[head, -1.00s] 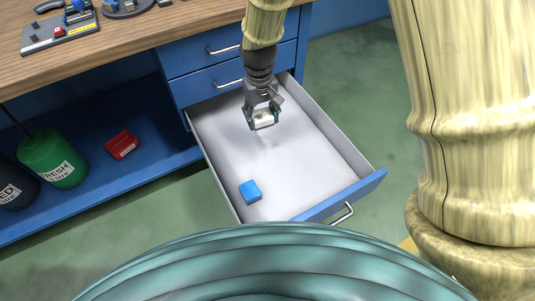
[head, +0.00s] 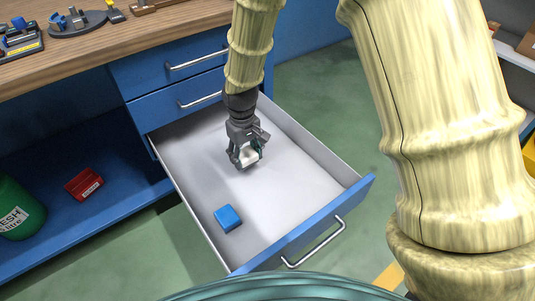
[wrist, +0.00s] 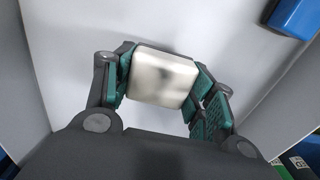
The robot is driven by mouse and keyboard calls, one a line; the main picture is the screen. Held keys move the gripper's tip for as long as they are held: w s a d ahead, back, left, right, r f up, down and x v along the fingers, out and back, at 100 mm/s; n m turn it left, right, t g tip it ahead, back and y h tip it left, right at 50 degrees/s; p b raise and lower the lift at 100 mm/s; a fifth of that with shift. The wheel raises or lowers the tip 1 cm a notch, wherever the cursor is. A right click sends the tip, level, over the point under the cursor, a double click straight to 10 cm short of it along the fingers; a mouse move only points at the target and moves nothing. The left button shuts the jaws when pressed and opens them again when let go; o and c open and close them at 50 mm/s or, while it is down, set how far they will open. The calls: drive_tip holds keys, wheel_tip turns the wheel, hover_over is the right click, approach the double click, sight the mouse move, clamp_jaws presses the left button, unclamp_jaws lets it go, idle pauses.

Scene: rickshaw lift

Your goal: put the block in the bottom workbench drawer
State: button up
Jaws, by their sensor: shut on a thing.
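The bottom workbench drawer (head: 300,190) is pulled well out, with a pale grey inside and a blue front. My gripper (head: 247,157) is inside the drawer's outline, toward its back half, pointing down. It is shut on a pale, silvery-white block (wrist: 163,78), held between its green-padded fingers. The held block also shows at the fingertips in the head view (head: 249,156). It is low over the drawer floor; I cannot tell whether it touches it. A blue block (head: 228,218) lies in the drawer's front left part and shows at the top right in the wrist view (wrist: 294,16).
Two shut blue drawers (head: 190,95) sit above the open one, under the wooden worktop (head: 90,50) with tools on it. A red box (head: 84,184) and a green canister (head: 18,208) stand on the lower left shelf. The drawer's right half is clear.

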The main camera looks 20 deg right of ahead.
drive_tip(key=b, duration=0.3)
hover_over(270, 156)
drive_tip(key=shift+f, duration=0.5)
drive_tip(key=shift+d+f+b, duration=0.1)
drive_tip(key=shift+f+b, duration=0.8)
drive_tip(key=shift+f, duration=0.85)
drive_tip(key=o, duration=1)
wheel_tip(270, 156, up, 12)
drive_tip(key=p, duration=0.5)
